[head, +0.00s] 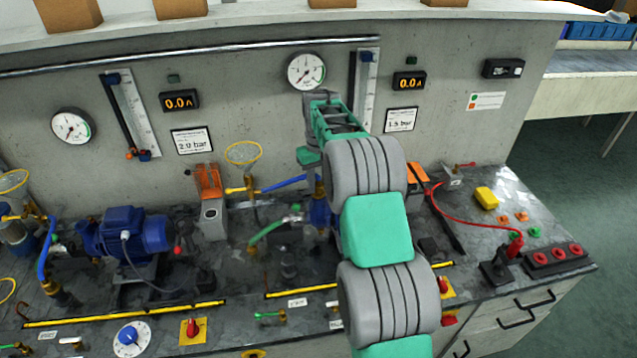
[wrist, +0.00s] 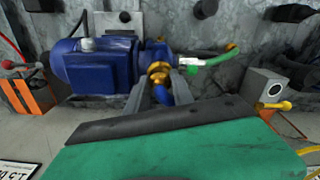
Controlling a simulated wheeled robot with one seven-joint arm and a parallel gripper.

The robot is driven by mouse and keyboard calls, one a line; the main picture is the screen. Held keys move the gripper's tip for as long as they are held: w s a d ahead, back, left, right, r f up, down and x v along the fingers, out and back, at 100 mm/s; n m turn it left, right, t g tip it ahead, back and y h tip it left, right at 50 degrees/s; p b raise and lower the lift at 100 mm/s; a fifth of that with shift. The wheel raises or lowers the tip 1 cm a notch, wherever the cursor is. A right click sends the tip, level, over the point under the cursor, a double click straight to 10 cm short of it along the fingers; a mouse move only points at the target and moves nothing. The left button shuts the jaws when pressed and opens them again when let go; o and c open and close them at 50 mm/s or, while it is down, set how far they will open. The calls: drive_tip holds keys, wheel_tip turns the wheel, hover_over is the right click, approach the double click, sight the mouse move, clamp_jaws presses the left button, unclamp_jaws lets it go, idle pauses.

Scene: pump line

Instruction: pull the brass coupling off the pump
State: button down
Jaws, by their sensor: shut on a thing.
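The brass coupling (wrist: 158,70) is a gold ring at the blue pump (wrist: 98,66), between my fingertips in the wrist view. My gripper (wrist: 160,78) has its two grey fingers closed on either side of it. A blue hose (wrist: 163,96) runs from the coupling toward the camera between the fingers. The coupling appears to be still against the pump's end; no gap shows. In the head view my arm hides the coupling and most of this pump; the blue hose (head: 284,184) shows left of the gripper.
A green hose (wrist: 212,59) lies close beside the coupling. A grey block with a yellow-handled valve (wrist: 273,105) stands to its right in the wrist view. A second blue pump (head: 132,232) stands left in the head view. A red cable (head: 462,220) crosses the bench's right end.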

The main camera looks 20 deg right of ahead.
drive_tip(key=shift+r+p, duration=1.2)
drive_tip(key=shift+r, duration=0.8)
